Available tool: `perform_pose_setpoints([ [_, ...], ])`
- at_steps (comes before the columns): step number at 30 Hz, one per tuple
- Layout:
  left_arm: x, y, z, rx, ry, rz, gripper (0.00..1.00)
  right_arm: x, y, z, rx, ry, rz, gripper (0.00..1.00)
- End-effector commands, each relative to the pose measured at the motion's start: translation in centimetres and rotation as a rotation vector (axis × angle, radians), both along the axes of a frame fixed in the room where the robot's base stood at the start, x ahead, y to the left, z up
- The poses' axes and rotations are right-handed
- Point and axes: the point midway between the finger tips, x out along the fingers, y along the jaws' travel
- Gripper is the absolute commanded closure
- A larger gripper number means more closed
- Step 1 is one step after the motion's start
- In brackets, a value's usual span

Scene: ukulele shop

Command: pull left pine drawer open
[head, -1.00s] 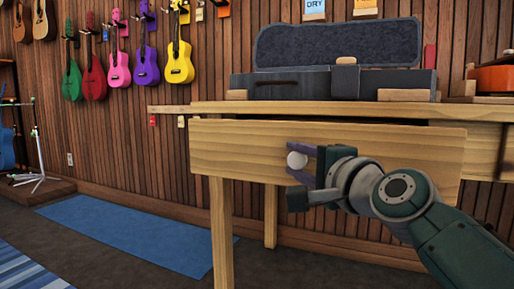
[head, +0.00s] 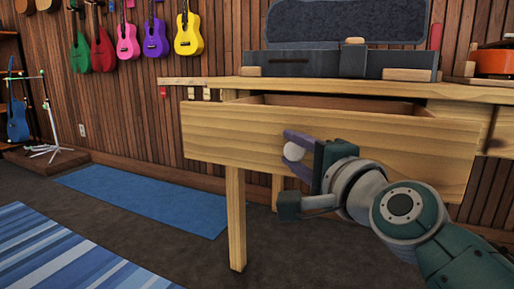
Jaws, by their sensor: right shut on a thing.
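The left pine drawer (head: 235,138) is a pale wooden drawer under the table top (head: 215,84). Its front stands out from the table, and a gap above it shows part of the drawer's inside. A round white knob (head: 294,151) sits on the drawer front. My right gripper (head: 293,152) has its purple fingers closed around the knob, one above and one below. My left gripper is not in view.
An open grey ukulele case (head: 300,64) lies on the table, with an orange object (head: 494,61) at the right. A table leg (head: 236,215) stands below the drawer. Blue mats (head: 140,198) lie on the floor at left. Coloured ukuleles hang on the wall.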

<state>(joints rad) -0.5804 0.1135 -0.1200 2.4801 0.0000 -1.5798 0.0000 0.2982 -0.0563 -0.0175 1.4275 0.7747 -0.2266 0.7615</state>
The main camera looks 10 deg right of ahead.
Motion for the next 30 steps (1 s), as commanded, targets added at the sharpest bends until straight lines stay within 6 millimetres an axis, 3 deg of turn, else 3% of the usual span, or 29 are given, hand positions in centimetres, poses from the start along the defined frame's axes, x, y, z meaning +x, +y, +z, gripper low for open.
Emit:
perform_pose_setpoints([
  [3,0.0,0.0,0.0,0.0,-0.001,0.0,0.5,0.0,0.0,0.0,-0.002,0.001,0.0,1.0],
  [4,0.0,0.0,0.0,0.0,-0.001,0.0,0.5,0.0,0.0,0.0,-0.002,0.001,0.0,0.55],
  [11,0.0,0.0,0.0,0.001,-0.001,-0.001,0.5,0.0,0.0,0.0,-0.002,0.001,0.0,0.29],
  [21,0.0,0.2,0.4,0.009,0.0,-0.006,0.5,-0.5,-0.1,0.1,-0.002,0.002,-0.001,0.29],
  [30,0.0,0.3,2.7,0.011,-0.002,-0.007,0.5,-5.6,-1.1,0.2,-0.005,0.004,0.001,0.29],
])
